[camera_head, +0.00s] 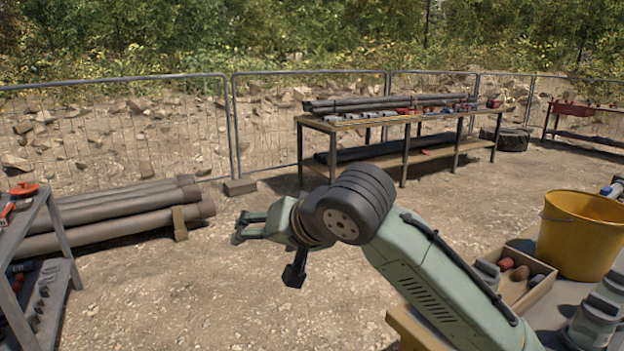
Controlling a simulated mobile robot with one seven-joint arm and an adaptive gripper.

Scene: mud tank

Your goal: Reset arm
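My arm (430,265) reaches from the lower right toward the middle of the head camera view, pale green with a dark ringed wrist joint (357,205). My gripper (266,257) is at its far end, in the air over bare dirt ground. One finger points left and the other points down, with a wide gap between their dark tips. I see nothing between them. The gripper looks open and empty, and touches nothing that I can see.
A long workbench (345,123) with pipes stands behind the arm. Thick pipes (120,215) lie at the left beside a metal cart (62,240). A yellow bucket (580,235) and a wooden box (535,290) are at the right. Open dirt surrounds the gripper.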

